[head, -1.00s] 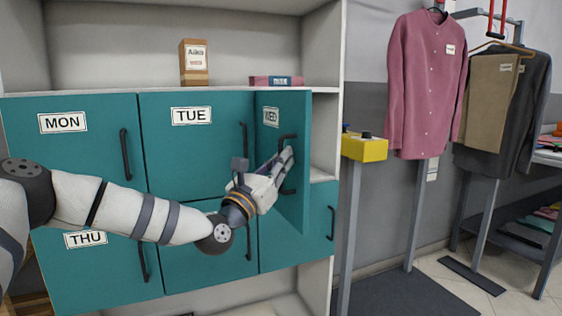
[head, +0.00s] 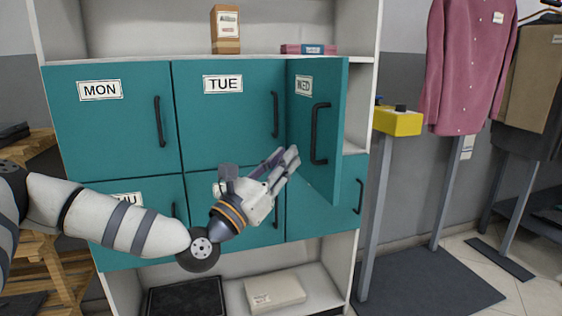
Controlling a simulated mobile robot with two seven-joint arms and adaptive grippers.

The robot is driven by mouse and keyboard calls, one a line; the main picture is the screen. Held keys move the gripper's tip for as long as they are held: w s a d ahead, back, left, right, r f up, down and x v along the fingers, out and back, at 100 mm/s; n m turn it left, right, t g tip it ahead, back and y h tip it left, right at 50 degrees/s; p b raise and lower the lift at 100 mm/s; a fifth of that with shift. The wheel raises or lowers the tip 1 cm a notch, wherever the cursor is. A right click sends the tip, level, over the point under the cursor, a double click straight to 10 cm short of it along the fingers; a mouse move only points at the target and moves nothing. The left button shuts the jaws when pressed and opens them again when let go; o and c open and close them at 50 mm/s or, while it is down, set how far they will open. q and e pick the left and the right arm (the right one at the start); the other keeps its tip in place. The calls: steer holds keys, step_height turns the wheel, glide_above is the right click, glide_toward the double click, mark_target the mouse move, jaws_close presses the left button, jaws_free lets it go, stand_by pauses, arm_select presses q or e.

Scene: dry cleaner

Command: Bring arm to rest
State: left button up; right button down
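My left arm comes in from the left, and its gripper (head: 284,162) is in front of the teal cabinet, just left of and below the black handle (head: 317,134) of the WED door (head: 328,170). The fingers look apart, with nothing between them, and they appear clear of the handle. The WED door stands open, swung outward. The MON door (head: 105,135) and the TUE door (head: 220,125) are closed. My arm partly hides the labels of the lower doors. My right gripper does not show.
A flat box (head: 275,291) and a dark tray (head: 187,300) are on the bottom shelf. A yellow control box (head: 398,122) on a post stands right of the cabinet. A pink shirt (head: 468,70) hangs beyond.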

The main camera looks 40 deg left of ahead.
arm_select(q)
steer(key=shift+s+f, duration=0.15)
steer(key=shift+s, duration=0.25)
